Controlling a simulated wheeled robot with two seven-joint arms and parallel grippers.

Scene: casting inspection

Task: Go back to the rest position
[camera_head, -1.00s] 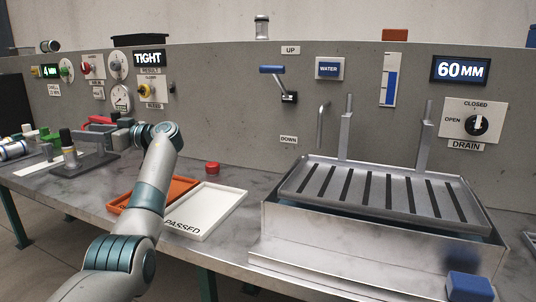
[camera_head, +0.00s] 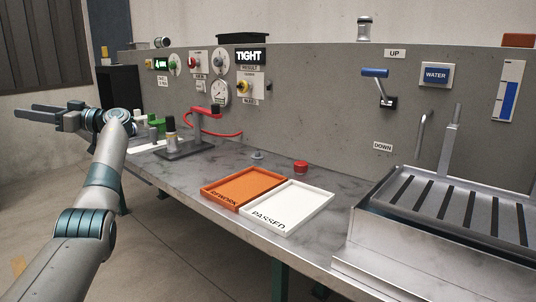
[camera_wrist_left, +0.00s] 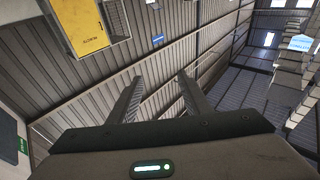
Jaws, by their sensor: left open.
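My left gripper (camera_head: 48,112) is at the far left in the head view, raised in front of the bench's left end and pointing left. Its two fingers are apart and nothing is between them. In the left wrist view the open fingers (camera_wrist_left: 158,98) point out into the hall, with a corrugated wall beyond. My left arm is clear of the bench top. My right gripper is not in view.
An orange REWORK tray (camera_head: 207,192) and a white PASSED tray (camera_head: 318,208) lie on the bench (camera_head: 345,172). A red button (camera_head: 300,167) is behind them. A clamp fixture (camera_head: 184,150) stands left. A slotted sink (camera_head: 398,191) is right. Open floor lies left.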

